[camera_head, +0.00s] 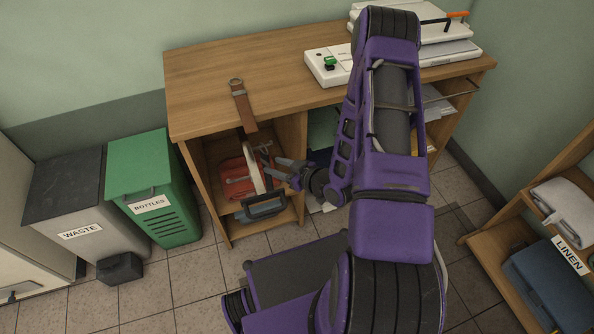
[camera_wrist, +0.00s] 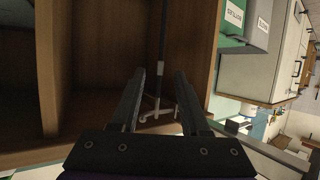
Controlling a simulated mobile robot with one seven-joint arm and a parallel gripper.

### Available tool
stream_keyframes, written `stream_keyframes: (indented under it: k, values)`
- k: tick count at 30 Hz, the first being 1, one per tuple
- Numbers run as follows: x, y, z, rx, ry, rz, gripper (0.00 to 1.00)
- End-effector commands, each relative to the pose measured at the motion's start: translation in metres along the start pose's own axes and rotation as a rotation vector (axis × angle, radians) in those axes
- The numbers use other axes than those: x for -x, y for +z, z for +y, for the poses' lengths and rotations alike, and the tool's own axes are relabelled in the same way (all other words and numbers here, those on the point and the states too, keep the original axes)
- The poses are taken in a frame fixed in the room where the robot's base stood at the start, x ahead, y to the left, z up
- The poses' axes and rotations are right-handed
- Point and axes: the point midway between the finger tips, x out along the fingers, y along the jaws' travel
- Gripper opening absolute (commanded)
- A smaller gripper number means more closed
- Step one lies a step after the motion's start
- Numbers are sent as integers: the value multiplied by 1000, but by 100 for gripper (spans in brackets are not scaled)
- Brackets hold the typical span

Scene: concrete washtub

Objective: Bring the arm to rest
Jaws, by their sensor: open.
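My arm reaches across the right half of the head view. My gripper (camera_head: 272,168) points left at the open left compartment of the wooden desk, in front of or just inside its opening. In the wrist view my gripper (camera_wrist: 160,78) shows two dark fingers held apart. A thin dark rod with a pale, branched end (camera_wrist: 160,108) shows between and beyond the fingers; I cannot tell that they touch it. In the head view a red case (camera_head: 238,184) sits in the compartment, left of the fingers, with a blue-grey caddy (camera_head: 262,208) below it.
The wooden desk (camera_head: 215,75) carries a brown strap (camera_head: 240,100) hanging over its front edge and a white device (camera_head: 320,68). A green bottles bin (camera_head: 150,165) and a grey waste bin (camera_head: 75,190) stand left. A linen shelf (camera_head: 495,240) stands right. Floor shows between.

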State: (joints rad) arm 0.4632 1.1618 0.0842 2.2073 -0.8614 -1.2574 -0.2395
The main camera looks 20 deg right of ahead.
Motion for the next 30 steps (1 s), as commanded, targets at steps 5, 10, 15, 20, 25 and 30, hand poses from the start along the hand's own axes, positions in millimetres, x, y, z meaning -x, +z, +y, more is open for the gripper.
stream_keyframes:
  k: [5, 10, 15, 20, 25, 30]
  values:
    - [45, -1, 1, -2, 4, -2, 46]
    - [73, 0, 1, -1, 3, 0, 46]
    - [87, 0, 0, 0, 0, 0, 46]
    - [89, 0, 0, 0, 0, 1, 46]
    - [90, -2, 6, 15, 7, -6, 46]
    - [103, -23, 56, 139, 80, -64, 46]
